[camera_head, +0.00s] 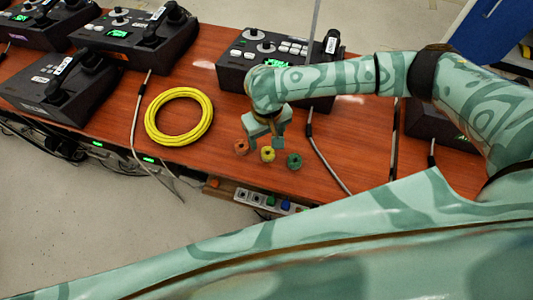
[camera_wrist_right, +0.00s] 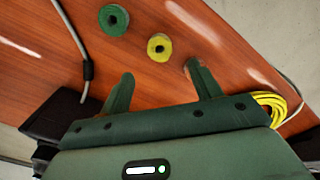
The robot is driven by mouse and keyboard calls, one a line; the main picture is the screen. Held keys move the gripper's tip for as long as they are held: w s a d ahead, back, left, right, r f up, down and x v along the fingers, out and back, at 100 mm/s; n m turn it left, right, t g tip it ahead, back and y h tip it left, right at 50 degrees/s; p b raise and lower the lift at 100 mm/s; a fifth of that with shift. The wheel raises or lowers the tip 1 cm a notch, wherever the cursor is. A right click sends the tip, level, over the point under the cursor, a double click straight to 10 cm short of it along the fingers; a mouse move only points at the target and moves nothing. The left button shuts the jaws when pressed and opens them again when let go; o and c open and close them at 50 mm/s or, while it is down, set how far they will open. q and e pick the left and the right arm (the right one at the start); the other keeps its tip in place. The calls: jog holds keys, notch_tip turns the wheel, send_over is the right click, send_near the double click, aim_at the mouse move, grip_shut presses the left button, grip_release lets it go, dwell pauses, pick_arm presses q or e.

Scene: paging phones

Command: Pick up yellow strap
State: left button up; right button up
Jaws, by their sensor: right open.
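The yellow strap is a small rolled ring (camera_head: 268,154) on the wooden table near its front edge, between an orange roll (camera_head: 241,147) and a green roll (camera_head: 294,161). It also shows in the right wrist view (camera_wrist_right: 160,47), just beyond the fingertips and roughly centred between them. My right gripper (camera_head: 266,141) is open and empty, right behind the yellow roll in the head view. Its two fingers show apart in the wrist view (camera_wrist_right: 160,72). My left gripper is not in view.
A coiled yellow cable (camera_head: 152,121) lies on the table left of the gripper. Black desk phones stand behind and at the left, one (camera_head: 233,66) behind my right arm. Grey cords (camera_head: 325,165) cross the table. A power strip (camera_head: 263,199) sits below the front edge.

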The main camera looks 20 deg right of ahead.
aim_at(268, 153)
jog(key=shift+f, duration=0.8)
jog(key=shift+f+b, duration=0.3)
jog(key=shift+f, duration=0.05)
jog(key=f+b, duration=0.2)
jog(key=f, duration=0.1)
jog(key=f+b, duration=0.1)
jog(key=f, duration=0.1)
jog(key=shift+s, duration=0.4)
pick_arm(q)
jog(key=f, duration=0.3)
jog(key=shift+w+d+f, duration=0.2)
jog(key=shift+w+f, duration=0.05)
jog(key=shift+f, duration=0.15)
pick_arm(e)
jog(key=shift+r, duration=0.15)
jog(key=shift+c, duration=0.9)
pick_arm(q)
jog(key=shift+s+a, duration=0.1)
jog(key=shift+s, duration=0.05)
pick_arm(e)
jog(key=c, duration=0.9)
